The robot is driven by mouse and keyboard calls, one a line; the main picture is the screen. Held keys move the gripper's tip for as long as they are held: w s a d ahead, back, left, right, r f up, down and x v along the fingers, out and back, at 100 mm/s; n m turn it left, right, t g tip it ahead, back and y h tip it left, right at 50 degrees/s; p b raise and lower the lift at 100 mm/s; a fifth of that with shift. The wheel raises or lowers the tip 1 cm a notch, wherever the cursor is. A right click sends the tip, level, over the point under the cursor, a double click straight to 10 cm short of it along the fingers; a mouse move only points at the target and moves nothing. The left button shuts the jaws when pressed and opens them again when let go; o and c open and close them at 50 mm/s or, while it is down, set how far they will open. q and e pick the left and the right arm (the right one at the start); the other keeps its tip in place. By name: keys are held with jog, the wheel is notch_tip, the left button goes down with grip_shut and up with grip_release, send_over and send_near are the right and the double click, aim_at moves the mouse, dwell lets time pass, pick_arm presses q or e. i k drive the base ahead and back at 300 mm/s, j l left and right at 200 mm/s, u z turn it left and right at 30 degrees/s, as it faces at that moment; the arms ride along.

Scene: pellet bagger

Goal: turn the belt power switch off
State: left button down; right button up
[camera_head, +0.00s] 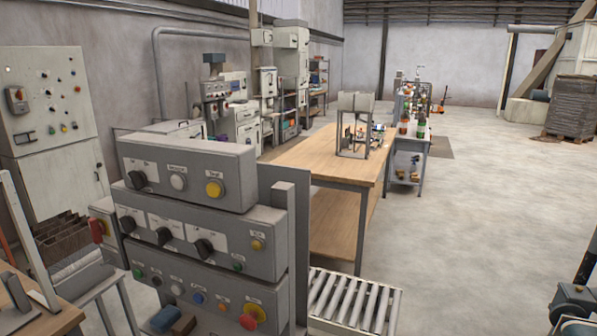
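A stack of grey control boxes stands in the front left of the head view. The top box (235,172) has a black rotary knob (136,180), a white button (178,182) and a yellow button (214,189). The middle box (268,266) has black rotary knobs, one of them at its right (203,248). A red switch handle (98,230) sits on a small box at the left side. The labels are too small to read, so I cannot tell which one is the belt power switch or its setting.
The lower box carries several buttons, including a large red one on yellow (253,315). A roller conveyor (352,302) lies right of the boxes. A wooden workbench (300,160) stands behind. A tall cabinet (55,120) is at left. The floor at right is mostly clear.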

aim_at(97, 229)
jog(key=z, duration=2.4)
jog(key=u, duration=3.6)
jog(key=i+j+z, duration=0.15)
jog(key=j, duration=0.45)
jog(key=i+j+z, duration=0.15)
jog(key=j, duration=0.5)
jog(key=i+j+z, duration=0.15)
jog(key=j, duration=0.5)
jog(key=i+j+z, duration=0.15)
jog(key=j, duration=0.55)
jog(key=k+l, duration=0.05)
